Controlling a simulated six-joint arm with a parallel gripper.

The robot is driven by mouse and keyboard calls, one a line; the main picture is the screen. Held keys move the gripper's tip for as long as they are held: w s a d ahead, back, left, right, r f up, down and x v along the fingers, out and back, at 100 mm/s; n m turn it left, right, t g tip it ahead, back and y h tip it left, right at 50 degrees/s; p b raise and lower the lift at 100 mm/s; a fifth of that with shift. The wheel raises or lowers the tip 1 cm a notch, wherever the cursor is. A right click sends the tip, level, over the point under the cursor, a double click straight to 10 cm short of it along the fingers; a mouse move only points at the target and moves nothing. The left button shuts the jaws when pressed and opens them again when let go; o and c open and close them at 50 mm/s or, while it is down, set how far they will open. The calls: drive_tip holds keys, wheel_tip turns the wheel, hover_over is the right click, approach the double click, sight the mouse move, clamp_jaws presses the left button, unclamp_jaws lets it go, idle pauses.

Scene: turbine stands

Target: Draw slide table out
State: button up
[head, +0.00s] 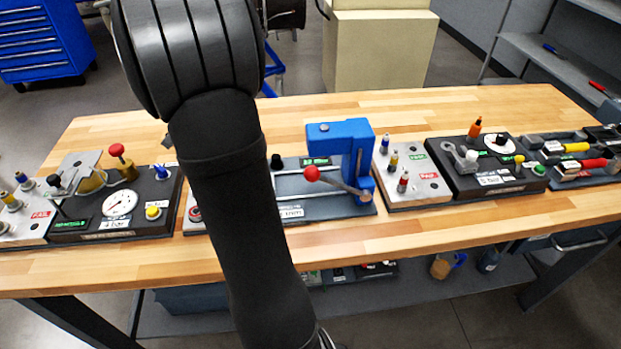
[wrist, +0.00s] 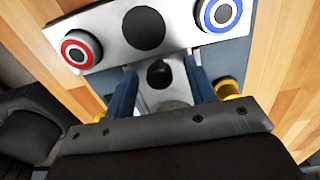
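A metal part with a round black knob (wrist: 160,74) shows in the wrist view and looks like the slide table. It sits beside a silver plate (wrist: 182,30) with a red-ringed button (wrist: 80,50), a blue-ringed button (wrist: 218,12) and a black disc. My gripper (wrist: 163,72) is open, its two blue fingers on either side of the knob with a gap at each side. Whether they touch anything lower down is unclear. In the head view my arm hides the gripper and the knob; a red-ringed button (head: 195,213) shows just left of the arm.
On the wooden bench (head: 110,273), a blue press (head: 345,148) with a red-balled lever (head: 312,174) stands right of my arm. A gauge stand (head: 118,204) is at left; other stands (head: 485,166) line the right. The front strip of bench is clear.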

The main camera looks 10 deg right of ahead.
drive_tip(key=shift+o, duration=0.8)
drive_tip(key=shift+r, duration=3.5)
drive_tip(key=shift+f, duration=0.1)
wheel_tip(320, 180, down, 7)
drive_tip(key=shift+r, duration=0.1)
drive_tip(key=shift+d, duration=0.25)
